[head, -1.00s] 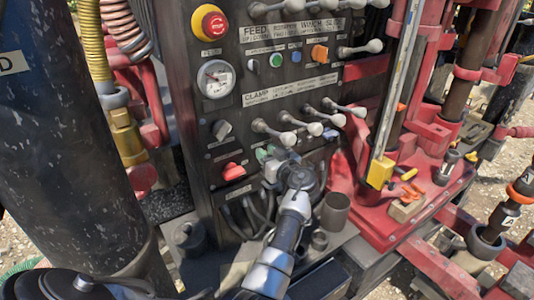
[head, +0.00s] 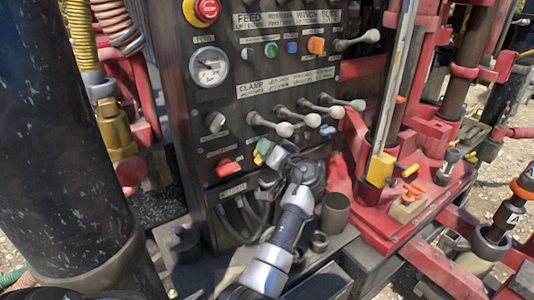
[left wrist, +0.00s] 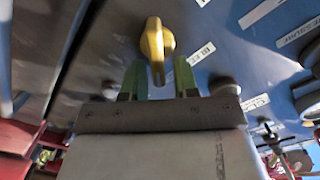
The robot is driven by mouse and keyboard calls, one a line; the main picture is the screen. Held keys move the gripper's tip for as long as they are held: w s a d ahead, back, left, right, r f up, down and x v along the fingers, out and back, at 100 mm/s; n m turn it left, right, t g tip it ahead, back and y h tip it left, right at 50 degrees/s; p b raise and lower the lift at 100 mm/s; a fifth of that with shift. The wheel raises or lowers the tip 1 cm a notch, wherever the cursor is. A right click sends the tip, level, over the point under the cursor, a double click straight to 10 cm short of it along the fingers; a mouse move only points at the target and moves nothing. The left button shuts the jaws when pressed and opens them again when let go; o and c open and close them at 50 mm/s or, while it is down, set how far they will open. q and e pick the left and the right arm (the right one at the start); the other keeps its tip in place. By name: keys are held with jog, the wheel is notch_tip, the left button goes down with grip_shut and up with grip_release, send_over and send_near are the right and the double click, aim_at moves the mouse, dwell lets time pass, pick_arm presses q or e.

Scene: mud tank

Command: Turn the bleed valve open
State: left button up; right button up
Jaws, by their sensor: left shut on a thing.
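The bleed valve's yellow handle (left wrist: 156,42) shows in the left wrist view, beside a label reading "BLEED" on the dark panel. Its narrow lower end lies between the green fingers of my left gripper (left wrist: 160,80), which is shut on it. In the head view my left gripper (head: 267,152) is at the lower part of the control panel, right of a red knob. There the gripper and wrist hide most of the valve. My right gripper is not in view.
The panel (head: 290,65) carries a red knob (head: 228,168), a row of clamp levers (head: 284,129) just above my gripper, and a gauge (head: 208,67). A dark cup (head: 335,213) stands right of my wrist. Cables hang below the valve.

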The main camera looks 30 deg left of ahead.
pick_arm(q)
jog(key=shift+w+f+m+p, duration=0.1)
jog(key=shift+f+m, duration=0.15)
jog(key=shift+m, duration=1.1)
jog(key=shift+w+f+m+p, duration=0.15)
jog(key=shift+f+m, duration=0.1)
jog(key=shift+m, duration=1.05)
jog(key=shift+w+f+m+p, duration=0.1)
jog(key=shift+f+m, duration=0.15)
jog(key=shift+m, duration=1.1)
jog(key=o, duration=0.6)
jog(key=shift+c, duration=0.2)
jog(key=shift+a+f, duration=0.1)
